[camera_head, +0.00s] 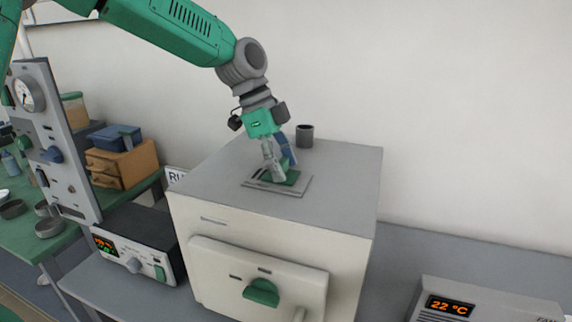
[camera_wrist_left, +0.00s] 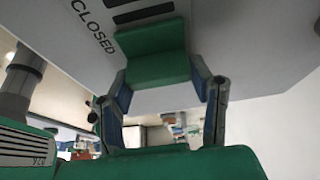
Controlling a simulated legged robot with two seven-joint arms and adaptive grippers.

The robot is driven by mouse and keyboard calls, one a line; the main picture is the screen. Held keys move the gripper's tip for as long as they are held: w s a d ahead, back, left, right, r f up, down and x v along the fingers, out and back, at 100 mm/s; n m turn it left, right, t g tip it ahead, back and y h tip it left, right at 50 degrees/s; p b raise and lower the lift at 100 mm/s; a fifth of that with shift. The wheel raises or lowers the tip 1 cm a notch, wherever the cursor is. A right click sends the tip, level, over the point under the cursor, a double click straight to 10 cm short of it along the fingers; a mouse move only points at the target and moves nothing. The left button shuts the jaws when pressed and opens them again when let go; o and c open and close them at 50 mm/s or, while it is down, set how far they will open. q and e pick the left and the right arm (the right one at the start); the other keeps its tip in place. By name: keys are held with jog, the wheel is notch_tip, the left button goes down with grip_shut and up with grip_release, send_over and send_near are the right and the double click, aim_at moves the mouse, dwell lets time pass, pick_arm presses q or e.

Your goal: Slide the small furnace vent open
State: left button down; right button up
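The small furnace (camera_head: 270,255) is a cream box with a grey top. Its vent plate (camera_head: 301,190) lies on that top and carries a green slider tab (camera_head: 291,178). In the left wrist view, the green slider tab (camera_wrist_left: 152,52) sits beside dark slots (camera_wrist_left: 140,12) and the printed word CLOSED (camera_wrist_left: 92,25). My left gripper (camera_head: 281,175) reaches down onto the tab. In the left wrist view, the left gripper's (camera_wrist_left: 160,80) two fingers lie on either side of the tab and look pressed against it. My right gripper is in neither view.
A dark round pipe (camera_head: 304,136) stands on the furnace top behind the gripper. A green door handle (camera_head: 261,292) sticks out in front. A control box (camera_head: 140,243) and gauge panel (camera_head: 55,140) stand at left, and a 22 °C display unit (camera_head: 485,300) at right.

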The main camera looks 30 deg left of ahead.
pick_arm(q)
jog(key=shift+a+f, duration=0.1)
jog(key=shift+a, duration=0.2)
jog(key=shift+w+d+p, duration=0.15)
jog(key=shift+d+p, duration=0.6)
jog(key=shift+d, duration=0.3)
jog(key=shift+w+d, duration=0.1)
jog(key=shift+d, duration=0.35)
jog(key=c, duration=0.7)
grip_release()
jog(key=shift+a, duration=0.1)
jog(key=shift+w+a, duration=0.1)
jog(key=shift+a, duration=0.25)
jog(key=shift+a+r, duration=0.1)
jog(key=shift+r, duration=0.35)
jog(key=v, duration=1)
jog(key=shift+a+r, duration=0.3)
jog(key=shift+a, duration=0.1)
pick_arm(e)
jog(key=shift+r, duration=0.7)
